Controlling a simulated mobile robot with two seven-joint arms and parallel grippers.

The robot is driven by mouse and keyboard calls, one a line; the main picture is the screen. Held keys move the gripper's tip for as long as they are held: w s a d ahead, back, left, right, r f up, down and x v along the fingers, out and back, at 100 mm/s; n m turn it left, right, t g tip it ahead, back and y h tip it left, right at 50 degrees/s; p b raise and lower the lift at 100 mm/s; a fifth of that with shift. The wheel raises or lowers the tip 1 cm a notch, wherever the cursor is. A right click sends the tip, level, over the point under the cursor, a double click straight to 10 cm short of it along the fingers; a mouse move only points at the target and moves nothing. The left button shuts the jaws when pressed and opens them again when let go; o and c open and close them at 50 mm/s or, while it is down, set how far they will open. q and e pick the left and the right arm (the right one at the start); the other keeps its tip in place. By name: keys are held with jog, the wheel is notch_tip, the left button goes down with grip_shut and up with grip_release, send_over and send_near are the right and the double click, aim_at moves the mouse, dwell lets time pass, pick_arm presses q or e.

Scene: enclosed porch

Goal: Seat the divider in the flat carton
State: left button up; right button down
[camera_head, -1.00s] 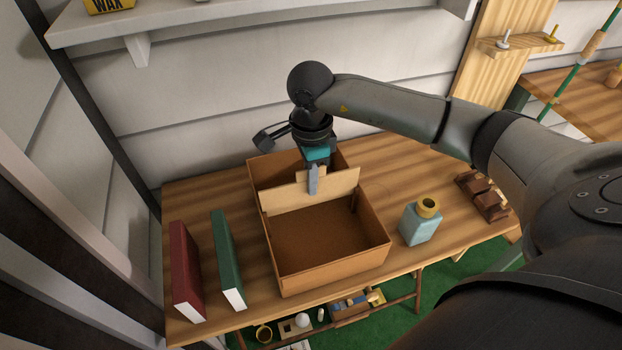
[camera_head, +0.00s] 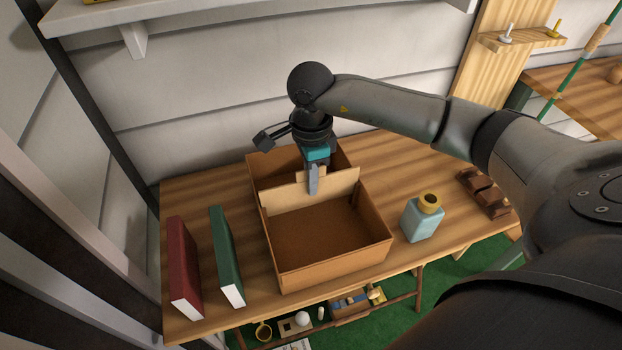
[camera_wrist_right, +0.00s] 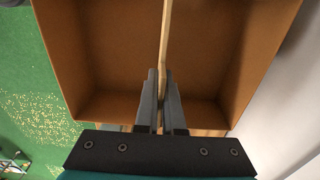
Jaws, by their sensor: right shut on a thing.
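The flat carton (camera_head: 335,274) is an open brown box on the wooden table. The divider (camera_head: 285,200) is a pale tan board, upright across the carton, with its upper part standing above the side walls. My right gripper (camera_head: 313,188) is shut on the divider near the middle of its top edge. In the right wrist view the fingers (camera_wrist_right: 161,90) pinch the thin divider (camera_wrist_right: 165,40), with carton floor (camera_wrist_right: 120,45) on both sides. The divider's lower edge and its contact with the carton are unclear. My left gripper is not in view.
A red book (camera_head: 183,265) and a green book (camera_head: 225,255) stand left of the carton. A pale blue bottle (camera_head: 421,222) with a yellow neck stands right of it, and brown blocks (camera_head: 484,193) lie farther right. The wall is close behind.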

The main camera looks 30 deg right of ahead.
aim_at(311, 204)
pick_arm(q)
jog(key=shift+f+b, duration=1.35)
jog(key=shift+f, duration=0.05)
pick_arm(e)
jog(key=shift+f, duration=1.65)
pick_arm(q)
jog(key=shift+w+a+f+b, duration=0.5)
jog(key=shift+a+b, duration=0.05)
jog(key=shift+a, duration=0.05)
pick_arm(e)
jog(key=shift+f, duration=0.65)
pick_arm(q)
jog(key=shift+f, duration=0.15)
pick_arm(e)
jog(key=shift+f, duration=0.2)
jog(key=shift+c, duration=1.6)
grip_release()
jog(key=shift+r, duration=0.1)
jog(key=shift+r+p, duration=2.35)
jog(key=shift+r, duration=1.1)
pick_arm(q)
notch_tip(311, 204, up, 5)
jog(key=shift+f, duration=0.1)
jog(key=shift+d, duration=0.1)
